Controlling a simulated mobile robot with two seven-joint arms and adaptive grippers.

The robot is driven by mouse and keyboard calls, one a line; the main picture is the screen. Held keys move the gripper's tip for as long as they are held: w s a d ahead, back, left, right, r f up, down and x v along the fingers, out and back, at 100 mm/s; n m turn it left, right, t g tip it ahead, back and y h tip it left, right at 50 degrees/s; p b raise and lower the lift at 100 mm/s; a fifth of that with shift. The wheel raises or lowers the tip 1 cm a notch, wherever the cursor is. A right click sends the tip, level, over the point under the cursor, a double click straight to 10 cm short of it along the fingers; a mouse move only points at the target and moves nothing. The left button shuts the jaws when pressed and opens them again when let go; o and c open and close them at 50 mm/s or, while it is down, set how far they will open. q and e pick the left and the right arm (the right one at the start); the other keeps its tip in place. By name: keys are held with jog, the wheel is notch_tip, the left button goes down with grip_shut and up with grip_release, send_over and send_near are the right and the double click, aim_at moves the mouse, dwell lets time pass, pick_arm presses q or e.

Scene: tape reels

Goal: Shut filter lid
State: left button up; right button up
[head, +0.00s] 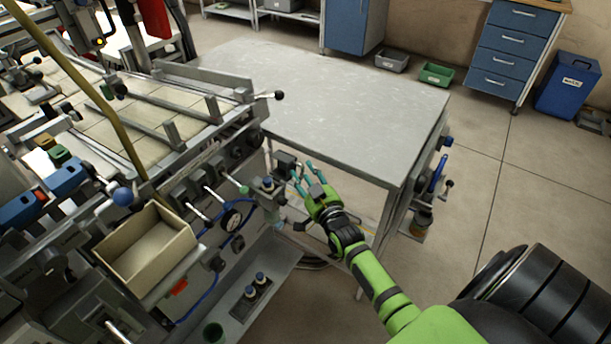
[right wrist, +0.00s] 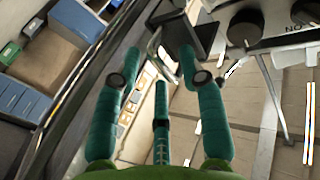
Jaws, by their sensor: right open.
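My right gripper (head: 303,174) reaches in from the lower right to the machine's side, by the corner of the grey table. Its teal fingers are spread apart and hold nothing. Close to the fingertips is a small dark grey box-like part (head: 286,161), which may be the filter; I cannot tell whether its lid is open. In the right wrist view the open fingers (right wrist: 160,70) are near a dark flat plate (right wrist: 206,28), possibly the lid. Contact is not clear. My left gripper is out of view.
The grey table (head: 330,100) has a bare top. The machine's side has a gauge (head: 230,218), levers, blue hoses and bottles (head: 255,285) on a low shelf. An empty open box (head: 145,250) sits at left.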

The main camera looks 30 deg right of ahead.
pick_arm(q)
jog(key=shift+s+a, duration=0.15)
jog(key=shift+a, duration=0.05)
pick_arm(e)
grip_shut()
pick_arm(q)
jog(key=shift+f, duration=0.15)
pick_arm(e)
jog(key=shift+a, duration=0.1)
